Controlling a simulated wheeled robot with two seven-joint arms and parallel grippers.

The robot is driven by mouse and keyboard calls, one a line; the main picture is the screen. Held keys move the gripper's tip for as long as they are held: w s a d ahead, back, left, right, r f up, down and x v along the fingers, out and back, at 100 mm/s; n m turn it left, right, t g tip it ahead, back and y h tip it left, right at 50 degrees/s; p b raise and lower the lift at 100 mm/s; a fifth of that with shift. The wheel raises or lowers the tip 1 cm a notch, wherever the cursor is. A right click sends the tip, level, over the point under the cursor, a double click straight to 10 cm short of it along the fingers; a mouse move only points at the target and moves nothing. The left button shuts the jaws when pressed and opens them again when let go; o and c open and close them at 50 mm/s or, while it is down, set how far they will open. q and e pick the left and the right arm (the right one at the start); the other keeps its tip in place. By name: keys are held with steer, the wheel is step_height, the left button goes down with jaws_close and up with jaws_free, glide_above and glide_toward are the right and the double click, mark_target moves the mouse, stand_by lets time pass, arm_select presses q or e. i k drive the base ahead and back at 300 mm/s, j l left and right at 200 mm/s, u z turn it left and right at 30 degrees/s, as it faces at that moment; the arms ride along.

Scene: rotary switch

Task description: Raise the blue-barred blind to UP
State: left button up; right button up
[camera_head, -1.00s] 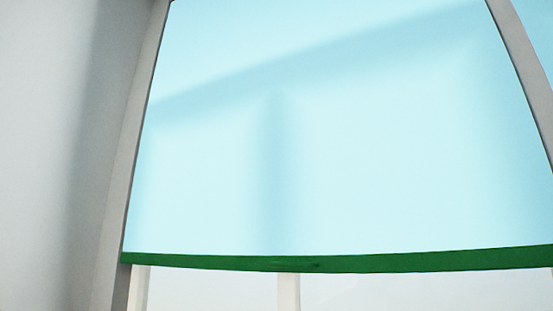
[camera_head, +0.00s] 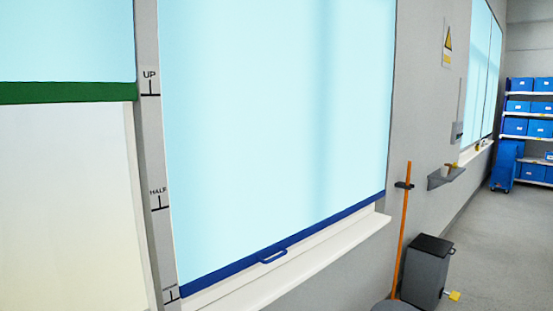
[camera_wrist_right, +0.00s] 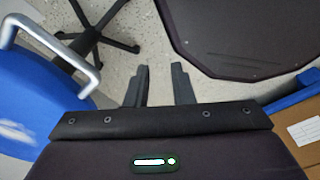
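The blue-barred blind (camera_head: 265,110) is a pale blue sheet in the middle of the head view. Its blue bar (camera_head: 330,222) hangs low, just above the white window sill (camera_head: 340,240), with a small blue handle (camera_head: 273,257) on it. The post at its left carries the marks UP (camera_head: 149,80) and HALF (camera_head: 158,197), and a lowest mark (camera_head: 171,294) level with the bar's left end. My right gripper (camera_wrist_right: 160,82) shows only in the right wrist view, fingers apart and empty over the floor, away from the blind. My left gripper is not in view.
A green-barred blind (camera_head: 65,93) hangs at the far left, its bar near UP. An orange pole (camera_head: 402,230) and a dark bin (camera_head: 427,270) stand at the right. In the wrist view, a blue object with a grey handle (camera_wrist_right: 90,72) and a dark panel (camera_wrist_right: 240,35) flank my gripper.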

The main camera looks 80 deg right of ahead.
mark_target(255, 172)
steer(key=z, duration=3.05)
steer(key=i+l+u, duration=0.2)
steer(key=u, duration=0.25)
steer(key=i+l+u, duration=0.15)
steer(key=l+u, duration=0.3)
